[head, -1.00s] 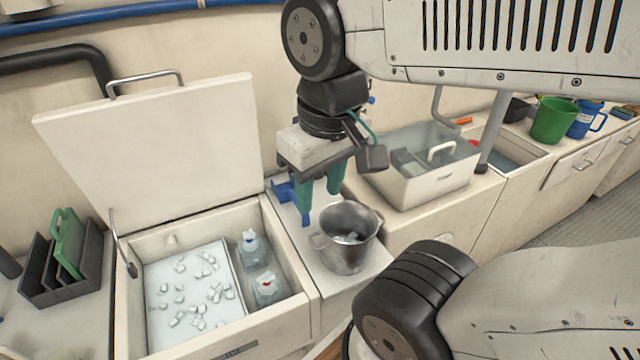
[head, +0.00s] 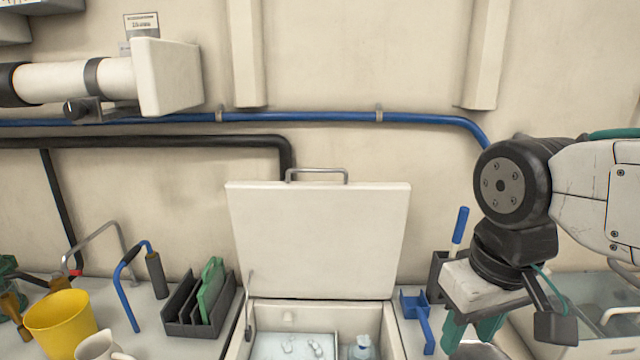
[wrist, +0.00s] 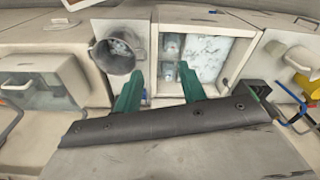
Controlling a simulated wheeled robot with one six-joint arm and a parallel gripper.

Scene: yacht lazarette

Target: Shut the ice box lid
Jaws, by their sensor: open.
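The ice box lid (head: 318,240) is a cream panel standing raised, leaning back toward the wall, with a metal bar handle (head: 317,173) on its top edge. A stay arm shows at its left. The ice box (head: 390,338) is open below it, with ice and a bottle (head: 362,347) partly visible. In the wrist view the open box (wrist: 243,22) shows ice and bottles; I cannot make out the lid there. My gripper (head: 472,334) points down, right of the box and apart from the lid. Its green fingers (wrist: 160,68) are spread and empty.
A metal bucket (wrist: 115,58) stands beside the box. A blue tool (head: 418,315) lies right of the lid. A dark rack (head: 190,325) with a green board, a yellow bucket (head: 62,325) and a mug (head: 98,346) stand left. Pipes (head: 300,116) cross the wall behind.

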